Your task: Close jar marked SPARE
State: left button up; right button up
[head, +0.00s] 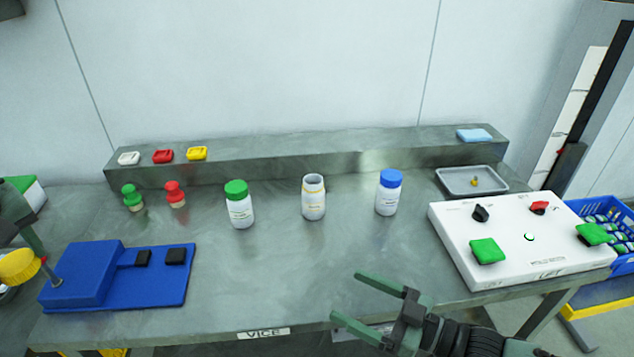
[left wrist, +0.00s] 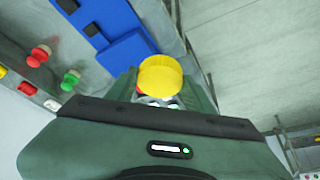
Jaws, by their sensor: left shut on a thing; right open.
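Three white jars stand upright on the steel table in the head view. One has a green lid (head: 236,188), one is an open jar (head: 313,200) with no lid, and one has a blue lid (head: 391,178). Their labels are too small to read. My left gripper (head: 20,238) is at the left edge, shut on a yellow lid (head: 18,266). The yellow lid also shows in the left wrist view (left wrist: 160,76). It is well left of the jars, near the blue fixture. My right gripper (head: 352,298) is open and empty above the table's front edge.
A blue vice fixture (head: 90,275) stands front left. Green (head: 132,198) and red (head: 175,195) knobbed pieces stand behind it. A white control box (head: 520,255) and a grey tray (head: 452,183) are at right. A raised shelf (head: 300,155) runs along the back.

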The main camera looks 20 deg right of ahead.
aim_at(313, 189)
jog(key=i+l, duration=0.6)
jog(key=i, duration=0.2)
